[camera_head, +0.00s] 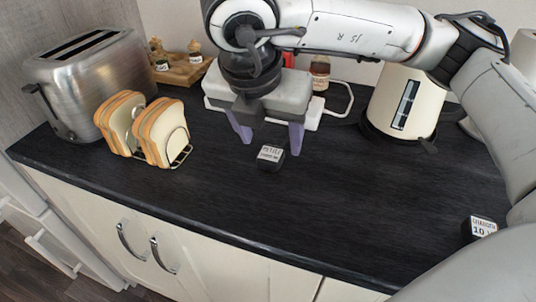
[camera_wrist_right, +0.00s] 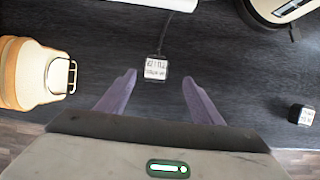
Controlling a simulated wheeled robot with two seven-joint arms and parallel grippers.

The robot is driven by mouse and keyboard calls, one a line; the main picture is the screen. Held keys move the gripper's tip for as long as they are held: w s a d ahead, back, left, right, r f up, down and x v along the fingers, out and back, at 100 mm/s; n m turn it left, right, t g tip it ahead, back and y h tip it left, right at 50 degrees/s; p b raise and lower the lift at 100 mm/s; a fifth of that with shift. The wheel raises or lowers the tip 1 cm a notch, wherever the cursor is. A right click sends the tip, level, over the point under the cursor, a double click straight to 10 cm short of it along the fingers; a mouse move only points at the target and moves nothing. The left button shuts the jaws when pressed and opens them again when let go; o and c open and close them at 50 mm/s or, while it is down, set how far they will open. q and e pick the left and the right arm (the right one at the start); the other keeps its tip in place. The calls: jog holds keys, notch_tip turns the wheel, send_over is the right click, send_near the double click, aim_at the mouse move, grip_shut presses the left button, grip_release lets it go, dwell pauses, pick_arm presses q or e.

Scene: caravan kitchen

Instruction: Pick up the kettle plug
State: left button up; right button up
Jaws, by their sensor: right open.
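The kettle plug (camera_head: 271,157) is a small black block with a white printed label on top; the print is too small to read surely. It lies on the dark worktop and also shows in the right wrist view (camera_wrist_right: 155,68), with a dark cable running away from it. In the right wrist view the fingers (camera_wrist_right: 160,79) appear on either side of the plug, slightly nearer the camera. My left gripper is not in view.
A cream kettle (camera_head: 400,100) stands at the back right. A second labelled black block (camera_head: 480,228) lies at the right. A bread rack with slices (camera_head: 145,130) and a steel toaster (camera_head: 90,85) stand left. The worktop (camera_head: 330,215) in front is clear.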

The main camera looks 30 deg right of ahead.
aim_at(271, 154)
jog(key=x, duration=0.4)
jog(key=p+x, duration=0.1)
jog(key=shift+w+a+f, duration=0.15)
jog(key=shift+w+f, duration=0.25)
jog(key=c, duration=1.1)
